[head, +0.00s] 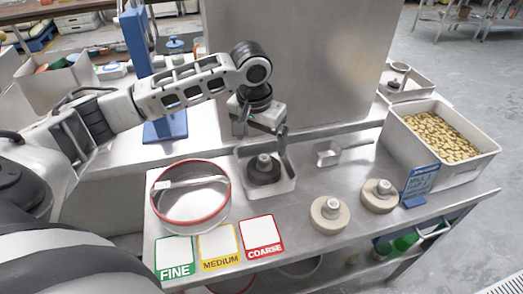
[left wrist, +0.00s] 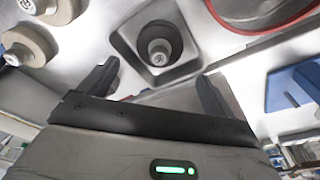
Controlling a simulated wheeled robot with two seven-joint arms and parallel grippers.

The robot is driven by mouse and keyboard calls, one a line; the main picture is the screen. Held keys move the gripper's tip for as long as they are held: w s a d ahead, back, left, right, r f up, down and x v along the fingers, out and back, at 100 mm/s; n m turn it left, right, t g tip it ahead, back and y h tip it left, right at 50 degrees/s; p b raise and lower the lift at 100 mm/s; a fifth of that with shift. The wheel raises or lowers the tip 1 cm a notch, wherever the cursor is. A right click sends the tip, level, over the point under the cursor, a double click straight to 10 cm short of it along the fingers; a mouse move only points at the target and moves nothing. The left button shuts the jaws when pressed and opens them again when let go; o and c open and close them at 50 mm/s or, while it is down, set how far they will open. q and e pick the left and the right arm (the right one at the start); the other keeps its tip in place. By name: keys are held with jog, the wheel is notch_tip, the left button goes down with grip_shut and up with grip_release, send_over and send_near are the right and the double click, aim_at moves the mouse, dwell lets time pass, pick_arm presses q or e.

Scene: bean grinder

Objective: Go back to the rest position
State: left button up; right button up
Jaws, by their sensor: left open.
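My left gripper (head: 263,138) hangs at the end of my left arm, which reaches in from the left. It is above the back of a small square metal tray (head: 284,186) that holds a dark round piece with a metal knob (head: 264,170). The left gripper also shows in the left wrist view (left wrist: 157,88), with its two dark fingers spread wide and nothing between them. The tray (left wrist: 190,67) and the knobbed piece (left wrist: 160,46) lie beyond the fingers there, apart from them. My right gripper is not in view.
A red-rimmed round sieve (head: 224,205) stands left of the tray. Cards FINE (head: 174,250), MEDIUM (head: 219,241) and COARSE (head: 263,231) lie in front. Two beige knobbed discs (head: 329,225) (head: 379,203), a scoop (head: 328,156) and a bean bin (head: 470,170) are rightward. A metal panel (head: 320,60) rises behind.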

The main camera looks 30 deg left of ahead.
pick_arm(q)
jog(key=shift+s+r, duration=0.15)
jog(key=shift+r, duration=0.8)
jog(key=shift+f, duration=0.1)
